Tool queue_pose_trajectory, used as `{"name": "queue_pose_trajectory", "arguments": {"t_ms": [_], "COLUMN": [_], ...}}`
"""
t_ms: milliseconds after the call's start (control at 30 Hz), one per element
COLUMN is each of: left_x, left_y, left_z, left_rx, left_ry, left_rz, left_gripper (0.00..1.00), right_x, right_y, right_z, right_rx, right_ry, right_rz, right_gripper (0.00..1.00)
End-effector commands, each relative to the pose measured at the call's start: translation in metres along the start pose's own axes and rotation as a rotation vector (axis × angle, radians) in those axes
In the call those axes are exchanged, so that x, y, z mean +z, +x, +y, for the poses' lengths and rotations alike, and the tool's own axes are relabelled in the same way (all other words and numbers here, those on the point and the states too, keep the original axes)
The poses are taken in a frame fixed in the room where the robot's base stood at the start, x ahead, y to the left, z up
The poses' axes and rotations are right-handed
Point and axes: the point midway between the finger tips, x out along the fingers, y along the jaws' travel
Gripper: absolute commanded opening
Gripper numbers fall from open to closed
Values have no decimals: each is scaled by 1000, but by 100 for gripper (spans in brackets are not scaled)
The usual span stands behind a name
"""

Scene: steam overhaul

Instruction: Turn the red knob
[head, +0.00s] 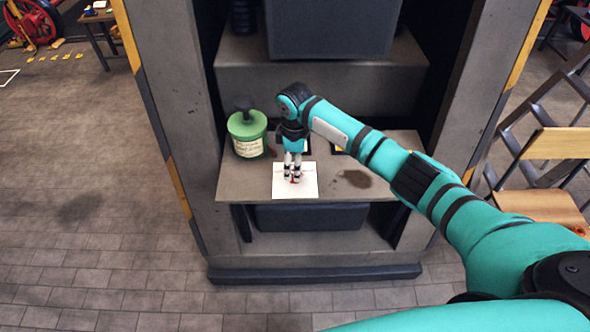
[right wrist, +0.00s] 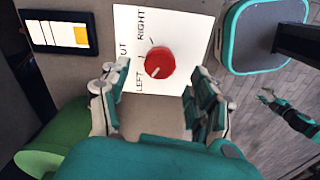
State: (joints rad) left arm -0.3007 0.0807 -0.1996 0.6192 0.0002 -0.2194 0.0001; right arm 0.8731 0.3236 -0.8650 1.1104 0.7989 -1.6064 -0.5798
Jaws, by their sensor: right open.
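The red knob (right wrist: 160,63) is round and sits on a white panel (right wrist: 180,25) marked "LEFT" and "RIGHT", with part of another word at its edge. A pale mark on the knob points toward the "LEFT" side. My right gripper (right wrist: 155,80) is open, its fingers on either side of the knob's line and apart from it. In the head view my right gripper (head: 292,172) points down over the white panel (head: 308,192) and mostly hides the knob. My left gripper (right wrist: 268,98) shows small in the right wrist view; its jaws are unclear.
A green canister (head: 247,135) with a label and dark top stands left of the panel on the grey shelf (head: 235,185). A dark stain (head: 354,179) lies to the right. A dark-framed display (right wrist: 58,32) is beside the panel. Cabinet walls (head: 172,100) flank the shelf.

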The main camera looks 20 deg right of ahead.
Motion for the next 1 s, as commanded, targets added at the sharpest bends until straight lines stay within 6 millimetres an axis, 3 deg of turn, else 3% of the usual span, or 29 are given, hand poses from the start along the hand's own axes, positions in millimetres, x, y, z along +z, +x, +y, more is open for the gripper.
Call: {"name": "queue_pose_trajectory", "arguments": {"t_ms": [200,400,1000], "left_x": [-1,-1,-1], "left_y": [0,0,0], "left_z": [0,1,1], "left_rx": [1,1,1], "left_ry": [0,0,1], "left_rz": [1,1,1], "left_gripper": [40,40,40], "right_x": [0,0,0], "right_y": [-49,-75,-82], "right_z": [1,0,0], "right_rx": [4,2,1], "right_ry": [0,-1,0], "right_rz": [2,1,0], "right_gripper": [63,63,63]}}
